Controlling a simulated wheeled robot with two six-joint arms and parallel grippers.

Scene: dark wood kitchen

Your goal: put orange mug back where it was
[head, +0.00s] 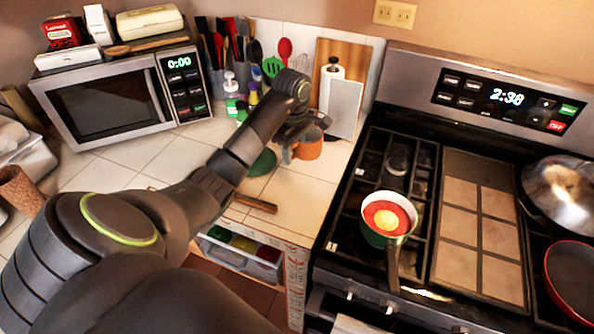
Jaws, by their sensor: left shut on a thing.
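The orange mug (309,147) is at the tiled counter, left of the stove and in front of the wooden cutting board. My left arm reaches across the counter from the left, and my left gripper (290,147) is shut on the mug at its left side. The arm and gripper hide part of the mug. I cannot tell whether the mug touches the counter. My right gripper is not in view.
A green round item (262,162) and a brown-handled tool (254,203) lie nearby. A cutting board (354,58), white panel (345,108) and utensils stand behind. The stove holds a small pan (388,219). A microwave (112,100) stands left. Counter tiles in front are mostly clear.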

